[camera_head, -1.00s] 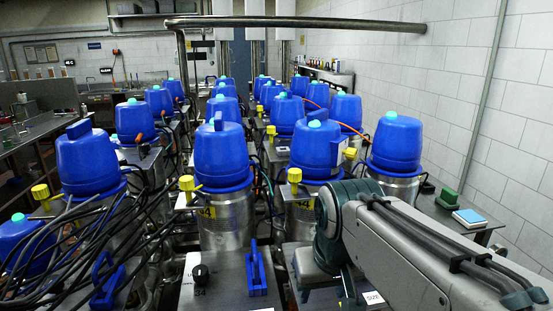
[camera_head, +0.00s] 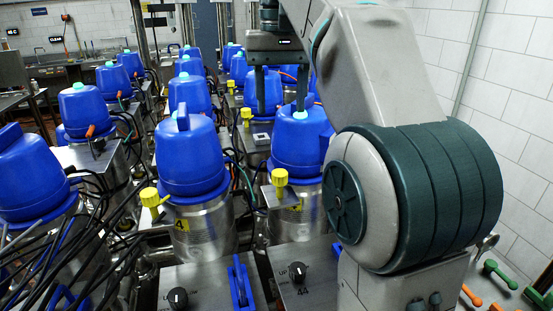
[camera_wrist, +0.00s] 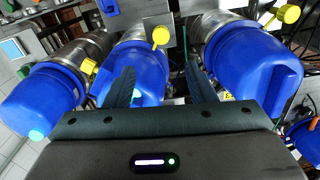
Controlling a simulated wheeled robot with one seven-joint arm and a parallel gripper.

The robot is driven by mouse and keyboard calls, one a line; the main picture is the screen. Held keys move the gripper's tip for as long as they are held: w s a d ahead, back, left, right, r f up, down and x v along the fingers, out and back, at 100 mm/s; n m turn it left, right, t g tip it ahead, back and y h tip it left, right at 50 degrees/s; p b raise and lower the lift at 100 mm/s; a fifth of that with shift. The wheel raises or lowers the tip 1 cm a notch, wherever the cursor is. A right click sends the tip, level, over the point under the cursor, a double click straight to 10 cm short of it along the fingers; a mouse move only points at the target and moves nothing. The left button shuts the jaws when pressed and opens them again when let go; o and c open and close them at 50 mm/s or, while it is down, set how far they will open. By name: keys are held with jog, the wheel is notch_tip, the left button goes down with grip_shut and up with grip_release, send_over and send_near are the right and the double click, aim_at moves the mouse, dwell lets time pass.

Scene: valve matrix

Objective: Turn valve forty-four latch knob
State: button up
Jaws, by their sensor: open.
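A black latch knob (camera_head: 298,272) sits on a steel panel (camera_head: 321,262) with the number 44 printed below it. Its upper label is partly legible. My gripper (camera_head: 280,98) is high up and farther back, in front of the blue valve tops, well apart from the knob. Its two fingers point down in the head view, spread apart with nothing between them. The wrist view shows the open fingers (camera_wrist: 160,70) over blue-capped valves and yellow knobs; the black knob cannot be seen there. My arm hides the right part of the head view.
Behind the panel stands a blue-capped canister (camera_head: 300,140) with a yellow knob (camera_head: 279,177). A second black knob (camera_head: 178,298) and an upright blue handle (camera_head: 240,283) are to the left. Black cables (camera_head: 100,255) crowd the lower left. Green and orange tools (camera_head: 500,273) lie at right.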

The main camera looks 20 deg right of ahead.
aim_at(279, 172)
notch_tip(279, 172, down, 14)
jog(key=b, duration=0.6)
jog(key=shift+s+a+r, duration=0.1)
jog(key=shift+a+r, duration=0.05)
jog(key=c, duration=1)
